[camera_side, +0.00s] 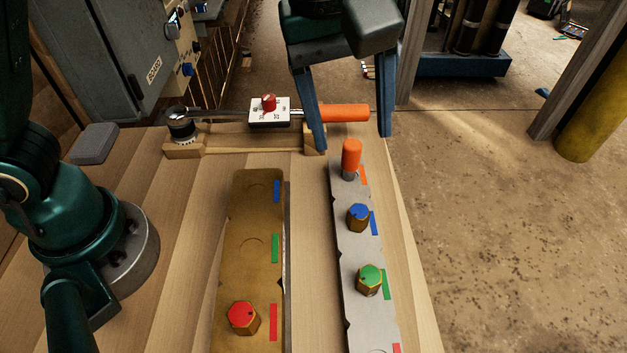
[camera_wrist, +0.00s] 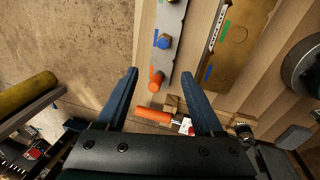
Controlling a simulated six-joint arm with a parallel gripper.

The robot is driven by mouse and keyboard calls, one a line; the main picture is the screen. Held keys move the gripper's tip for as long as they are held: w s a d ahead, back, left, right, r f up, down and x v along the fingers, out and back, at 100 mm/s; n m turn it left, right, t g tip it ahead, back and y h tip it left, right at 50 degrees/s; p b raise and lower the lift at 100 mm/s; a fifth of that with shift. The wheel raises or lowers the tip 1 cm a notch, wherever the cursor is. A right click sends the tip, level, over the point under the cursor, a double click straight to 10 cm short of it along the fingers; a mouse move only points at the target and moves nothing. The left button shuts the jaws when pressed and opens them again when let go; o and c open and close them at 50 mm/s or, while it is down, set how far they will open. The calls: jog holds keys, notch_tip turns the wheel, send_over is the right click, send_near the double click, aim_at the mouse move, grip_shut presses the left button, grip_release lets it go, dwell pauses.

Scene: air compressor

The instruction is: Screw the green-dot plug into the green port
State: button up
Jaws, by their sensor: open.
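The green-dot plug (camera_side: 369,279), a brass hex piece with a green top, stands upright beside the green mark on the silver plate (camera_side: 352,247). The green port (camera_side: 252,247) is a bare round spot beside the green mark on the brass plate (camera_side: 238,283). The green mark also shows in the wrist view (camera_wrist: 226,31); the green-dot plug does not show there. My gripper (camera_side: 352,138) is open and empty, its blue fingers above the far end of the silver plate. In the wrist view, the gripper's fingertips (camera_wrist: 159,74) are wide apart.
An upright orange-topped piece (camera_side: 351,155) stands just below my fingers. A blue-dot plug (camera_side: 358,217) stands nearer. A red-dot plug (camera_side: 242,317) sits on the brass plate. A tool with a dial and orange handle (camera_side: 345,112) lies on a wooden rack (camera_side: 246,142) at the far end.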

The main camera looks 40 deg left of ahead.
aim_at(370, 274)
jog(key=s+d+f, duration=0.1)
jog(key=d+f, duration=0.2)
jog(key=s+d+f+m+g+y, duration=0.1)
jog(key=s+d+f, duration=0.1)
jog(key=f, duration=0.1)
jog(key=s+d+f+m+g, duration=0.1)
jog(key=s+d+f, duration=0.1)
jog(key=d+f, duration=0.1)
jog(key=shift+d+f, duration=0.3)
jog(key=shift+f, duration=2.5)
grip_shut()
